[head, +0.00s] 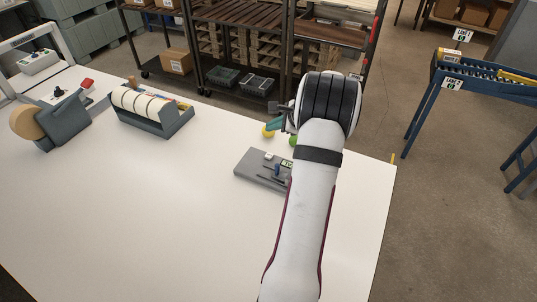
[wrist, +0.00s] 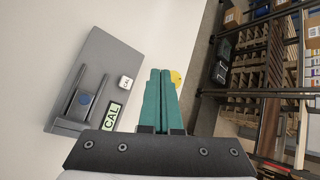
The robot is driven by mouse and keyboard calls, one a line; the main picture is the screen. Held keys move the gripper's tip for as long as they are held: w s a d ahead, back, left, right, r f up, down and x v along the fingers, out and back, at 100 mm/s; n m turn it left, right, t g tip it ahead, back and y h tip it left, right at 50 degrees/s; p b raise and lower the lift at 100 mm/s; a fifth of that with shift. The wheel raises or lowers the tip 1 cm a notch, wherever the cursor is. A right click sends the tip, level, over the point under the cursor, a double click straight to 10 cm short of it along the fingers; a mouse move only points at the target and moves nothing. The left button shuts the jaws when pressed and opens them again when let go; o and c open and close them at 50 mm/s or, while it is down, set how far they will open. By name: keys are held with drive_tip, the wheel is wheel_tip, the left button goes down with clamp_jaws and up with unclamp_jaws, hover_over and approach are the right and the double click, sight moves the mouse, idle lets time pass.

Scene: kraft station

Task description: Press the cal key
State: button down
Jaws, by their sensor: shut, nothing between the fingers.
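A grey panel (head: 251,168) lies on the white table, left of my forearm; part of it is hidden behind the arm. In the wrist view the panel (wrist: 100,55) carries a small white key (wrist: 125,82) with tiny dark marking, too small to read surely. A green-edged label reading CAL (wrist: 112,117) stands beside it. A blue round piece (wrist: 84,100) sits between two dark bars. My gripper (wrist: 160,74) has teal fingers, shut and empty, right of the white key in that view. In the head view my gripper (head: 275,124) is above the table's far side, beyond the panel.
A yellow ball (head: 268,132) and a green ball (head: 293,141) sit near the far edge, beyond the panel. A tape dispenser (head: 50,122) and a rack of rolls (head: 152,110) stand at the left. The table's middle and front are clear.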

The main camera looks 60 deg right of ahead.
idle(0.3)
hover_over(272, 159)
drive_tip(key=shift+d+f, duration=0.1)
drive_tip(key=shift+f, duration=4.35)
drive_tip(key=shift+f, duration=0.4)
drive_tip(key=shift+f, duration=0.4)
drive_tip(key=shift+r, duration=0.8)
drive_tip(key=shift+r, duration=0.15)
drive_tip(key=shift+r, duration=2.4)
